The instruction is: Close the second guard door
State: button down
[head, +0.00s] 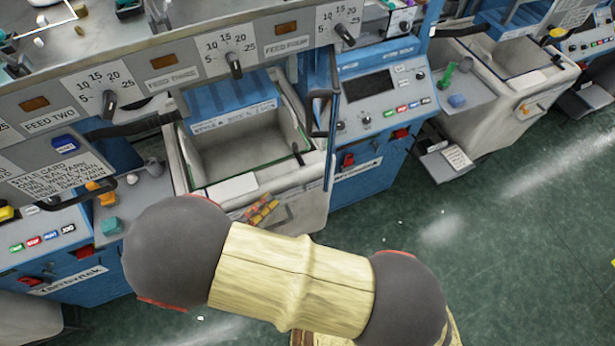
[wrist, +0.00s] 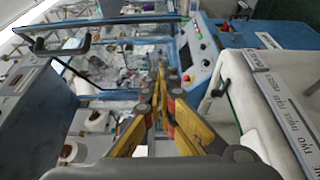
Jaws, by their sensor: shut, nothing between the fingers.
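In the wrist view, a guard door (wrist: 115,20) with a blue frame and a clear pane spans the upper left. A black bar handle (wrist: 62,50) is on its left part. My gripper (wrist: 164,80) has yellow and dark fingers, shut and empty, reaching up to the right part of this frame; I cannot tell if they touch it. In the head view, a blue-edged door panel (head: 333,120) stands out nearly edge-on right of the FEED FOUR label, with a black handle (head: 322,93). My arm crosses the lower middle there and the gripper is out of frame. I cannot tell which door is second.
A grey open bin (head: 240,150) stands below the feed dials. Control panels with buttons flank it, one at right (head: 385,105). Another grey bin (head: 515,75) stands further right. A button panel (wrist: 197,50) is close right of the fingers. The green floor (head: 510,240) at right is mostly clear.

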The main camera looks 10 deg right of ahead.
jog(key=s+d+p+x, duration=0.2)
jog(key=x, duration=1.1)
jog(key=shift+s, duration=0.15)
jog(key=shift+f, duration=0.1)
